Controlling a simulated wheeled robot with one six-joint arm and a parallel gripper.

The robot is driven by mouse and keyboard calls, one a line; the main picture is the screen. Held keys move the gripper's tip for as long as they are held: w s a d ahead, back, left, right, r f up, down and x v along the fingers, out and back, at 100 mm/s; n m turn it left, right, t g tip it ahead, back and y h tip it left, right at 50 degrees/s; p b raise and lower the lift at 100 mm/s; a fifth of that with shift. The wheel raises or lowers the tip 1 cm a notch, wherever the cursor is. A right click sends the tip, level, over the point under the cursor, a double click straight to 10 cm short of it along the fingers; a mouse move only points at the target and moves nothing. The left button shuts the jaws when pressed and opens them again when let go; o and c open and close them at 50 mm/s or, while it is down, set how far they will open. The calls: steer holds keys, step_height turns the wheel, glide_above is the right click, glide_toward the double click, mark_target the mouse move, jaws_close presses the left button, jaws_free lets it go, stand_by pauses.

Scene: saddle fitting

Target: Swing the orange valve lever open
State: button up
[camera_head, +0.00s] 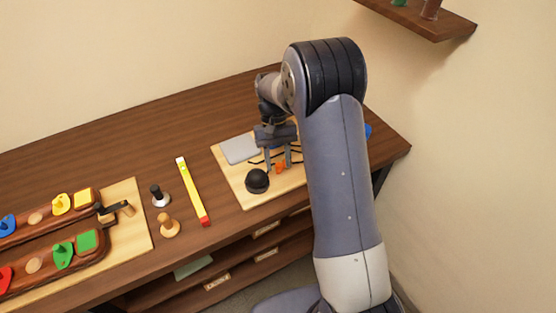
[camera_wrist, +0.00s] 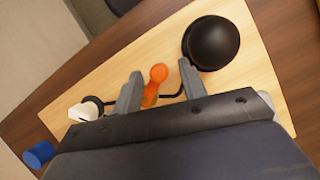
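The orange valve lever (camera_wrist: 158,73) shows in the wrist view between my two gripper fingers, with a gap on each side. Its round end points away from the wrist, and its lower part is partly hidden by my gripper body. My gripper (camera_wrist: 160,70) is open around the lever, not visibly touching it. In the head view my gripper (camera_head: 278,167) points down over the light wooden board, and the lever (camera_head: 280,168) shows as a small orange spot at the fingertips.
A black dome (camera_wrist: 211,43) stands close beside the right finger in the wrist view. Black cable, a white piece (camera_wrist: 86,110) and a blue cylinder (camera_wrist: 39,154) lie left. In the head view a grey plate (camera_head: 240,149) and a yellow-red bar (camera_head: 193,190) lie nearby.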

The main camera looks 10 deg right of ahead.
steer(key=v, duration=1)
steer(key=shift+r+b, duration=0.2)
steer(key=shift+b, duration=0.25)
steer(key=p+x, duration=0.1)
steer(key=x, duration=0.9)
steer(key=shift+s+f, duration=0.1)
steer(key=shift+f, duration=0.25)
steer(key=shift+n, duration=0.3)
